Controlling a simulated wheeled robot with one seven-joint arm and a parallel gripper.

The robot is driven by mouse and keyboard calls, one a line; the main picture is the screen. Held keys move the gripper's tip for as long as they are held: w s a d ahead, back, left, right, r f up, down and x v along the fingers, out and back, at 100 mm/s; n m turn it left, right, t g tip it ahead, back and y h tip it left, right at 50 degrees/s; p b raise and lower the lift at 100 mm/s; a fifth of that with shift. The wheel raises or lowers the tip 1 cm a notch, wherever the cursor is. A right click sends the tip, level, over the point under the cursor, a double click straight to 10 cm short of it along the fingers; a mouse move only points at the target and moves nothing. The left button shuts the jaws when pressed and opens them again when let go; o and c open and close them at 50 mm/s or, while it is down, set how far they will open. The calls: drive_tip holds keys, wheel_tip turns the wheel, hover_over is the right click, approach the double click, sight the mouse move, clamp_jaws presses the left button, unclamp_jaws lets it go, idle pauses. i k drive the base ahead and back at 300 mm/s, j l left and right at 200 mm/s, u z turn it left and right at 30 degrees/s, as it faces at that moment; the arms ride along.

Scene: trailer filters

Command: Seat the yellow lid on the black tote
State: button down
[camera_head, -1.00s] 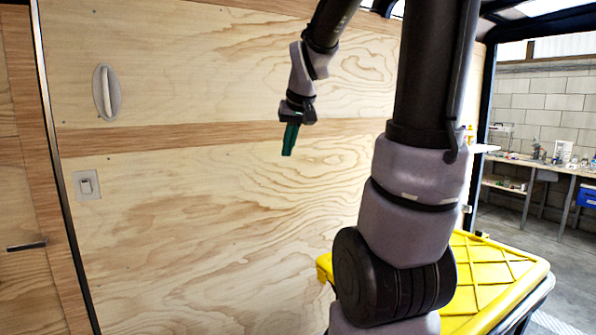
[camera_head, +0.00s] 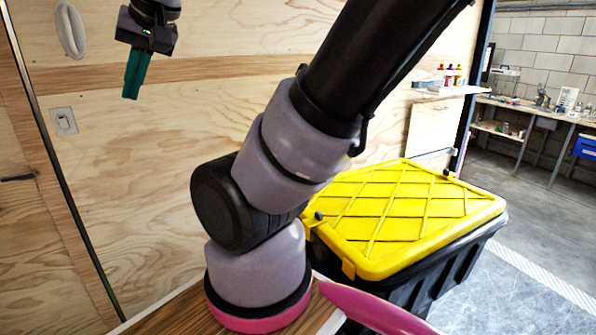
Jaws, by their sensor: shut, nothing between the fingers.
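The yellow lid (camera_head: 400,212) has a raised diamond pattern and lies on top of the black tote (camera_head: 462,262), to the right of my arm. A dark gap shows between the lid and the tote body along the right side, but I cannot tell whether the lid is fully seated. My arm hides part of the lid's left side. My gripper (camera_head: 134,84) has green fingers pointing down. It is shut and empty, at the upper left before the plywood wall, well apart from the lid and tote.
The plywood wall (camera_head: 150,210) stands behind my arm. A small shelf (camera_head: 440,92) with bottles is on the wall beyond the tote. A workbench (camera_head: 540,112) stands at the far right. The grey floor (camera_head: 545,225) right of the tote is clear.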

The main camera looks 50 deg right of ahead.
sight(384, 218)
drive_tip(key=k+l+u, duration=0.15)
drive_tip(key=u, duration=0.3)
drive_tip(key=k+u, duration=0.4)
drive_tip(key=k+l+z, duration=0.2)
drive_tip(key=k+z, duration=0.15)
drive_tip(key=z, duration=0.15)
drive_tip(key=k+z, duration=0.1)
drive_tip(key=z, duration=0.3)
drive_tip(key=k+l+z, duration=0.1)
drive_tip(key=z, duration=0.25)
drive_tip(key=l+z, duration=0.1)
drive_tip(key=z, duration=0.3)
drive_tip(key=k+l, duration=0.05)
